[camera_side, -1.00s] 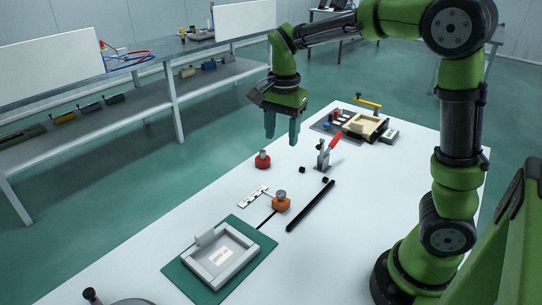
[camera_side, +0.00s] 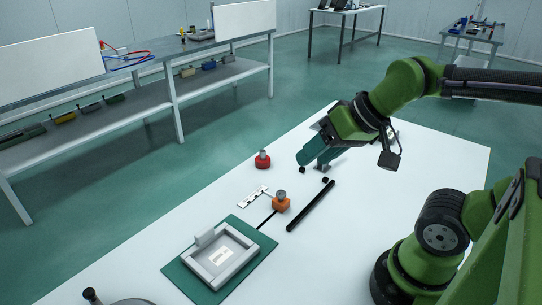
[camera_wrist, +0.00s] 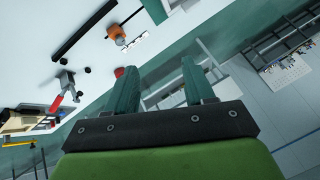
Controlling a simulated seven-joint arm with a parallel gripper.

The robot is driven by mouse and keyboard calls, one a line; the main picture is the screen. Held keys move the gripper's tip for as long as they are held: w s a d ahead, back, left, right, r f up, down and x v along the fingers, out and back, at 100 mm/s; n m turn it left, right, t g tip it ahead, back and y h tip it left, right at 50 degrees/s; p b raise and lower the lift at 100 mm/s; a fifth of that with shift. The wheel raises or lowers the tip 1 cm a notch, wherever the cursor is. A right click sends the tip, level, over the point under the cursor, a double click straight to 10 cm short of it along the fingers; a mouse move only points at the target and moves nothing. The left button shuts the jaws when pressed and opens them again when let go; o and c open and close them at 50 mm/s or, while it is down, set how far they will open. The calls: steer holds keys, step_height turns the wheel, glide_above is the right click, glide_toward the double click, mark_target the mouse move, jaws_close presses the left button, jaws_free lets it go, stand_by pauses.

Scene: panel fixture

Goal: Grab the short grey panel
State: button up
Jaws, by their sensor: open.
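A light grey rectangular frame (camera_side: 220,258) lies on a green mat (camera_side: 180,268) at the front left of the white table in the side view. A short grey piece (camera_side: 205,238) sticks up at the frame's back left edge; it looks like the short panel, though I cannot be sure. My gripper (camera_side: 309,158) is tilted, its fingers pointing down and left, well behind and to the right of the frame. In the wrist view my two green fingers (camera_wrist: 160,68) stand apart with nothing between them.
An orange knob (camera_side: 281,203), a black bar (camera_side: 311,206), a white slotted strip (camera_side: 254,196) and a red knob (camera_side: 262,160) lie mid-table. A red-handled clamp (camera_wrist: 65,90) and a tan box (camera_wrist: 18,122) show in the wrist view. The table's right side looks clear.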

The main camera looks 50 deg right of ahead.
steer(key=shift+c, duration=0.5)
steer(key=m+g+h, duration=0.2)
steer(key=m+g, duration=0.5)
steer(key=m, duration=0.7)
glide_above(202, 231)
step_height(202, 231, down, 6)
step_height(202, 231, down, 16)
steer(key=shift+s+f, duration=0.1)
steer(key=shift+f, duration=0.05)
jaws_close()
